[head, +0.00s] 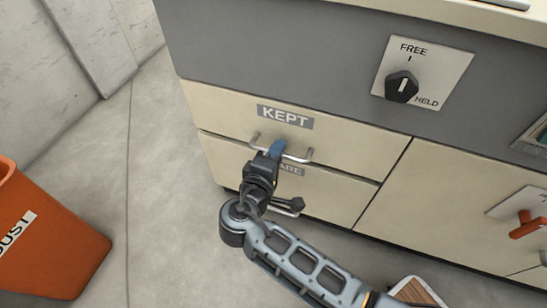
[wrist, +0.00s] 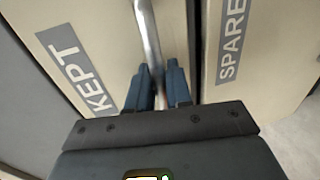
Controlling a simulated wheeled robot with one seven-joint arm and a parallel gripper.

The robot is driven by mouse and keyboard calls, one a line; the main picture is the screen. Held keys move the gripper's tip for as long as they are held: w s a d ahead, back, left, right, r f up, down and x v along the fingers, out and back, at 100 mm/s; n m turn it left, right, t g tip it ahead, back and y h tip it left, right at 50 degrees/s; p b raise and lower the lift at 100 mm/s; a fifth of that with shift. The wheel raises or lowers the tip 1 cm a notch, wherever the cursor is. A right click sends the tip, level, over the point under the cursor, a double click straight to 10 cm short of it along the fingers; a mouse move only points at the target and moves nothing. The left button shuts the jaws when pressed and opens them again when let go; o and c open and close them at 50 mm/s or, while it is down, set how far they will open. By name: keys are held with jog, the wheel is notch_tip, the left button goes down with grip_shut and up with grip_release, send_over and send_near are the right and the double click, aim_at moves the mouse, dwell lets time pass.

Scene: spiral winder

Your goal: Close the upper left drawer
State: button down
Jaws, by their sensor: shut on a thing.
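The upper left drawer (head: 225,108) has a cream front with a grey KEPT label, which also shows in the wrist view (wrist: 75,65). Its front looks flush or nearly flush with the panels around it; I cannot tell whether a small gap is left. Its metal bar handle (head: 297,156) runs between my fingers in the wrist view (wrist: 148,35). My gripper (head: 276,150) is shut on this handle, with a blue finger on each side of it in the wrist view (wrist: 158,75). My gripper hides part of the handle and of the drawer below.
The SPARE drawer (head: 335,190) lies directly below, its handle (head: 290,207) partly behind my arm. A black FREE/HELD knob (head: 402,87) and an orange handle (head: 528,225) are to the right. An orange bin (head: 60,245) stands left; floor between is clear.

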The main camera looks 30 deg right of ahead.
jog(key=shift+w+d, duration=0.15)
jog(key=c, duration=1.2)
grip_release()
jog(key=shift+p+v, duration=1.05)
jog(key=shift+v, duration=2.85)
